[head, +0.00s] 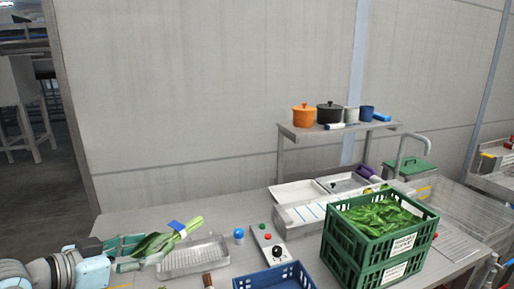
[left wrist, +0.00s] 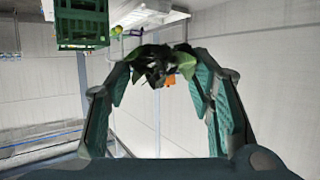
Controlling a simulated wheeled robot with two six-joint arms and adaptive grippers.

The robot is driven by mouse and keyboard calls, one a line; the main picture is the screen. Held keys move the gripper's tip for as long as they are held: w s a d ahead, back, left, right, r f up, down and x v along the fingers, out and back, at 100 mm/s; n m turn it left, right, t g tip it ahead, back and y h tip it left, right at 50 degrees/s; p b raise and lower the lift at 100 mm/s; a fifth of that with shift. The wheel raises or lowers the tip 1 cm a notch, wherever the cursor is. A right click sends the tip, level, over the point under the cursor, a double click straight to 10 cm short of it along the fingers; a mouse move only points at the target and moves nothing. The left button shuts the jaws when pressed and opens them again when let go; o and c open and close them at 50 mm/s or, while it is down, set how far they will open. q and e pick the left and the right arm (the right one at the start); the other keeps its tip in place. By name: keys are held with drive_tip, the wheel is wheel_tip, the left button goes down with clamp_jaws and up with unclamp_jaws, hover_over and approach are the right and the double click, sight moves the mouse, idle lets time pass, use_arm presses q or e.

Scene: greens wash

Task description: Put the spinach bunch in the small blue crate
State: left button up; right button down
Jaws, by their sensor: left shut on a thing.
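My left gripper (head: 138,250) is at the lower left of the head view, above the table. It is shut on the spinach bunch (head: 164,242), a bundle of dark green leaves with pale stems and a blue band. The stems point up and to the right, and part of the leaves is hidden by the fingers. In the left wrist view the dark leaf ends (left wrist: 155,65) show between the fingertips. The small blue crate (head: 272,280) stands at the bottom edge of the head view, right of the gripper, partly cut off. My right gripper is not in view.
A wire tray (head: 194,260) lies just right of the gripper. A blue knob (head: 239,235) and a control box (head: 268,242) with buttons stand behind the blue crate. Stacked green crates (head: 345,255) with leafy greens stand right of it. Shelf pots (head: 304,115) are farther back.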

use_arm(q)
drive_tip(key=s+d+f+m+g+h, duration=0.1)
drive_tip(key=s+d+f+m, duration=0.1)
drive_tip(key=s, duration=0.4)
drive_tip(key=s+d+f+m+g+h, duration=0.2)
drive_tip(key=s+d+f, duration=0.2)
drive_tip(key=s, duration=0.3)
drive_tip(key=shift+f+h, duration=0.25)
drive_tip(key=shift+h, duration=0.05)
drive_tip(key=shift+a, duration=0.1)
